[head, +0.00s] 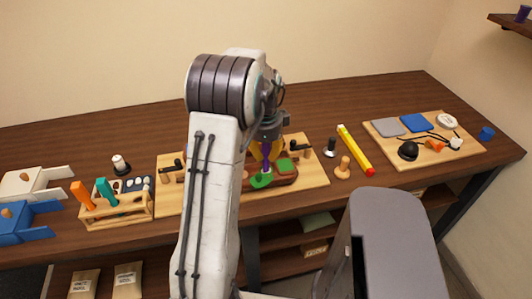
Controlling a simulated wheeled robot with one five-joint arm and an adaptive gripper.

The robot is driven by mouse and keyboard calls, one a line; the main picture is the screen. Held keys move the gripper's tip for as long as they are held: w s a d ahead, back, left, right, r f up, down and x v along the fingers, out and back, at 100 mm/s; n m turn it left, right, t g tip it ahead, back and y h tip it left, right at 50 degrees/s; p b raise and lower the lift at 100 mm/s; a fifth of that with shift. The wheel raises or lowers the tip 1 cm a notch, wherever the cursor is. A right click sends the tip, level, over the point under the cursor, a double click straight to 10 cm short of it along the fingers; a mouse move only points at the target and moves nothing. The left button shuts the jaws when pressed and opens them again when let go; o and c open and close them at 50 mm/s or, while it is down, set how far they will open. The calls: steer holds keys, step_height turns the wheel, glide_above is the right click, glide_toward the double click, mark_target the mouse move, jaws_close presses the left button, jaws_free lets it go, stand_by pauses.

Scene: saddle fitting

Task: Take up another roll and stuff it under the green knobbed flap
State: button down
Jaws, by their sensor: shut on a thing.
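My gripper (267,150) points down over the wooden board in the middle of the bench. Its yellow fingers are shut on a slim purple piece (266,164), which looks like a roll; the fingers and arm partly hide it. Right below its lower end is a green flap (261,181) at the front of the brown saddle block (284,181). I cannot tell whether the purple piece touches the flap, and I cannot make out the flap's knob. A second green patch (285,165) shows at the back right of the saddle block.
The board (316,178) has dark-handled clamps (300,148). On the left are a wooden rack (115,208) with orange and teal handled tools, and blue and white pieces. On the right are a yellow level (355,149), a wooden peg (343,168) and a board of pads (383,155). My arm hides the middle left.

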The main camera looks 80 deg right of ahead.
steer(key=shift+f+b, duration=0.35)
steer(key=shift+f, duration=0.2)
stand_by(0.8)
steer(key=shift+r, duration=0.1)
steer(key=shift+r+p, duration=3.2)
steer(key=shift+r, duration=0.75)
